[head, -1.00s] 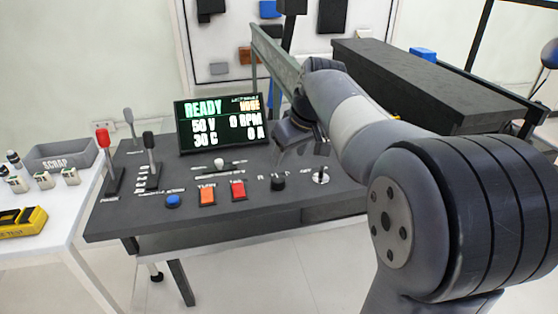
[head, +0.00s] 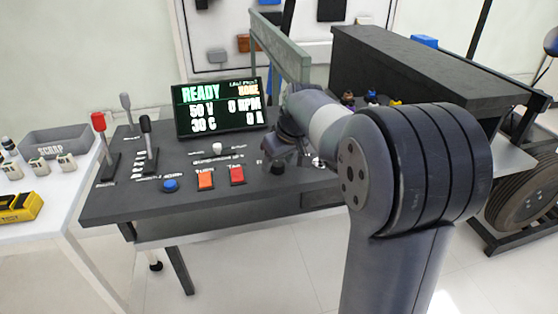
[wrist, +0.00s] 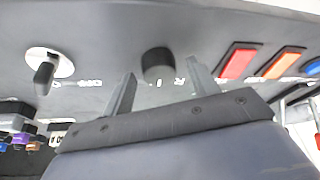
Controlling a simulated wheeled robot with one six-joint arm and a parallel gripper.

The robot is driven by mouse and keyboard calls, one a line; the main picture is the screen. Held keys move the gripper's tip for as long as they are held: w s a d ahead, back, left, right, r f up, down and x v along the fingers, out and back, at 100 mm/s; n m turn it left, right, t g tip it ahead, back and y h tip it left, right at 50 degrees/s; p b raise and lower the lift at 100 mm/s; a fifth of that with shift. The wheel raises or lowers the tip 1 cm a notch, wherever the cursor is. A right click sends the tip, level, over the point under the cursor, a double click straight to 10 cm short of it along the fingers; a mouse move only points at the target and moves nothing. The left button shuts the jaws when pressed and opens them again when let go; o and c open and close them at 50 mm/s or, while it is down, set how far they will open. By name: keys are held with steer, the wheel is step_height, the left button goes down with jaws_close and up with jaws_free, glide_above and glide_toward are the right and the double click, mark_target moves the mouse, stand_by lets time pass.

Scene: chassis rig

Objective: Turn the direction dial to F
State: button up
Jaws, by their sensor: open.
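The direction dial (wrist: 158,63) is a short black round knob on the dark console. In the wrist view it lies between the two fingertips of my gripper (wrist: 161,70); I cannot tell whether they touch it. In the head view the dial (head: 277,168) shows just below my gripper (head: 280,148), which partly hides it. The gripper is open, with grey fingers apart. Small white letters show near the dial, one looking like an R; the dial's pointer is not readable.
A white-plated switch with a dark lever (wrist: 46,72) stands beside the dial. Red (head: 237,175) and orange (head: 205,180) buttons and a blue button (head: 170,185) lie left of it. The screen (head: 222,107) reads READY, 0 RPM. Upright levers (head: 148,145) stand at the far left.

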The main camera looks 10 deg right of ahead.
steer(key=c, duration=1)
steer(key=m+p, duration=0.1)
steer(key=m+h+p, duration=0.1)
steer(key=m, duration=0.1)
steer(key=shift+a+r+m+p, duration=0.2)
steer(key=shift+m+p, duration=0.1)
steer(key=shift+p, duration=0.1)
steer(key=m+h+p, duration=0.1)
steer(key=m, duration=0.1)
steer(key=m+h, duration=0.1)
steer(key=m, duration=0.2)
steer(key=shift+f+h+p, duration=0.15)
steer(key=shift+h+p, duration=0.15)
steer(key=shift+p, duration=0.05)
steer(key=shift+m, duration=0.3)
steer(key=o, duration=1)
